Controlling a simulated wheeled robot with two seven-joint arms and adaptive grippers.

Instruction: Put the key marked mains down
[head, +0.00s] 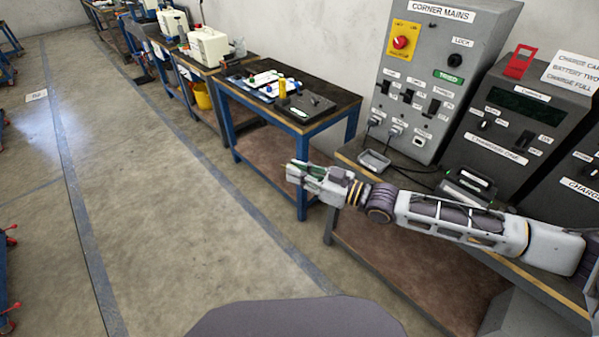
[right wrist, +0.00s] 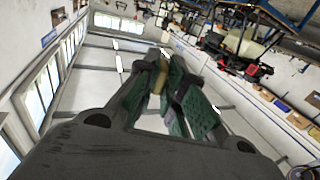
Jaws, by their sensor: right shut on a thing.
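My right gripper (head: 296,172) reaches in from the right, above the floor in front of the blue-legged bench. In the right wrist view its green-padded fingers (right wrist: 172,88) are closed on a small yellowish piece (right wrist: 158,78), which I take to be the key. Its marking cannot be read, and the fingers hide most of it. In the head view the key is too small to make out. A shallow grey dish (head: 374,161) lies on the bench below the CORNER MAINS panel (head: 432,75), to the right of the gripper. My left gripper is not in view.
Charger boxes (head: 510,115) stand right of the panel, with cables on the bench (head: 344,152) before them. The blue-legged bench (head: 318,127) behind the gripper holds a dark case (head: 304,104) and small parts.

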